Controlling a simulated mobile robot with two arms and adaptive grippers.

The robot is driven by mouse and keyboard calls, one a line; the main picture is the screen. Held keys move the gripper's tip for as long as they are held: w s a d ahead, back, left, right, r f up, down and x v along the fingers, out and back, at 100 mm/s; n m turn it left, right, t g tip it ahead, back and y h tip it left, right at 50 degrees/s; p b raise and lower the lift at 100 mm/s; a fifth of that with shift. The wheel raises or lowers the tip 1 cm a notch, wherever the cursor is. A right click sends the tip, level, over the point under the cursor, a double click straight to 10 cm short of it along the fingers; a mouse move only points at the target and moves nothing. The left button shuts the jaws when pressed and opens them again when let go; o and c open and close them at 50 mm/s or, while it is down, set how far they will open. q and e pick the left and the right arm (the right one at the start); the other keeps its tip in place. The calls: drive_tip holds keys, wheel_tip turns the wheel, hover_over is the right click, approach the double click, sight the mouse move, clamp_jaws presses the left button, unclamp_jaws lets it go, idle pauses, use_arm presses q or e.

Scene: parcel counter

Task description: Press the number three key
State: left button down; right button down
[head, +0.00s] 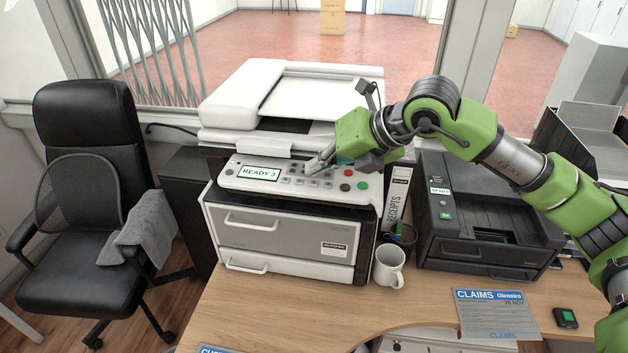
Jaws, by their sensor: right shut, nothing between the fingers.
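The white copier (290,95) stands on the desk, with a sloped control panel (235,186) on its front. Its display (258,173) reads "READY 3". The digits are too small to read, so I cannot tell which key is the three. My right gripper (316,165) is shut and empty, its tips low over the upper part of the keypad, hiding some keys. I cannot tell whether they touch. My left gripper is out of view.
A black printer (490,225) stands right of the copier. A white mug (389,266) and a receipts binder (396,200) are between them. A claims sheet (495,312) lies on the desk (290,310). A black chair (90,190) with a grey towel (145,222) stands left.

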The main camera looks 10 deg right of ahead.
sight(317, 184)
wheel_tip(317, 184, up, 6)
drive_tip(key=shift+f+p, duration=0.15)
drive_tip(key=shift+p, duration=0.95)
drive_tip(key=shift+f, duration=0.1)
